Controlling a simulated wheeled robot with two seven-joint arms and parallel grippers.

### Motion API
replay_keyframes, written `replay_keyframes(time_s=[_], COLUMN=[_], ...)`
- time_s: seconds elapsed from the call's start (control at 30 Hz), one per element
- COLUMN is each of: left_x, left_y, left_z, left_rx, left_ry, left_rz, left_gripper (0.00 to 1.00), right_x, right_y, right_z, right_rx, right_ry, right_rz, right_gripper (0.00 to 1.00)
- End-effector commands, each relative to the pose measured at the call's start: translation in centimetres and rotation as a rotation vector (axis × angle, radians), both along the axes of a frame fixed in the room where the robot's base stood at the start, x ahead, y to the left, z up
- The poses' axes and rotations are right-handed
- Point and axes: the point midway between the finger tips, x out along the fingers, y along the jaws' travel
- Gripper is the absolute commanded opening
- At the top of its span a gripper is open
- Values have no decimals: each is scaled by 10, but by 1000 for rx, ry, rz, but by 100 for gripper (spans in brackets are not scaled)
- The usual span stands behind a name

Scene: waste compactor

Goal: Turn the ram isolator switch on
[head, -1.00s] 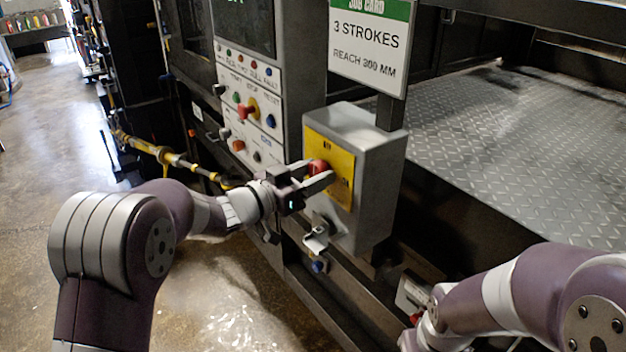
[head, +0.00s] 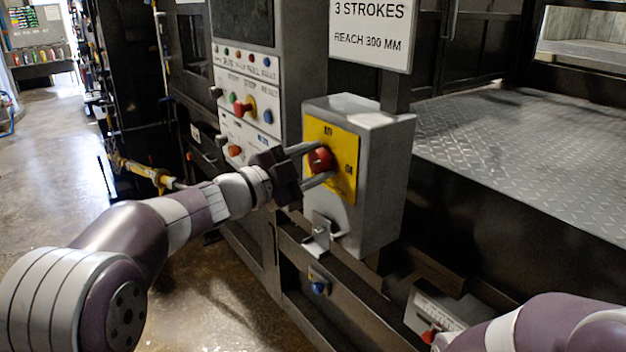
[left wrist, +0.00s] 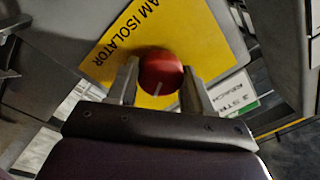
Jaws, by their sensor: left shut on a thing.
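The ram isolator switch is a red round knob (head: 320,159) on a yellow plate (head: 346,165), on the front of a grey box (head: 385,180). The plate has OFF at its top and ON at its right side. In the left wrist view the red knob (left wrist: 160,74) sits between the two fingers, with a pale mark on its face, and the yellow plate (left wrist: 140,40) reads "AM ISOLATOR". My left gripper (head: 318,163) is shut on the knob, one finger above and one below in the head view. My right gripper is out of view; only its arm shows at lower right.
A panel of buttons (head: 250,105) stands left of the box. A metal hasp (head: 320,235) and a blue button (head: 319,287) are below it. A sign (head: 370,30) hangs above. A tread-plate deck (head: 530,150) lies to the right. Open floor is at left.

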Motion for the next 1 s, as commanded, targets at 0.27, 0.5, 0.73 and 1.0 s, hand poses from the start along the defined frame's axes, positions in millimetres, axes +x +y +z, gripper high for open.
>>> replay_keyframes(time_s=[0.27, 0.5, 0.73, 1.0], left_x=[0, 0, 0, 0], left_y=[0, 0, 0, 0], left_z=[-3, -2, 0, 0], left_rx=[140, 233, 286, 309], left_ry=[-200, -328, -400, -430], left_rz=[1, 0, 0, -1], left_gripper=[20, 20, 20, 20], right_x=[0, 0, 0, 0], right_y=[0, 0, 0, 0], right_z=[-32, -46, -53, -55], right_rx=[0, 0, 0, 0], right_ry=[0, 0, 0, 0], right_rz=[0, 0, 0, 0], right_gripper=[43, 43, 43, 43])
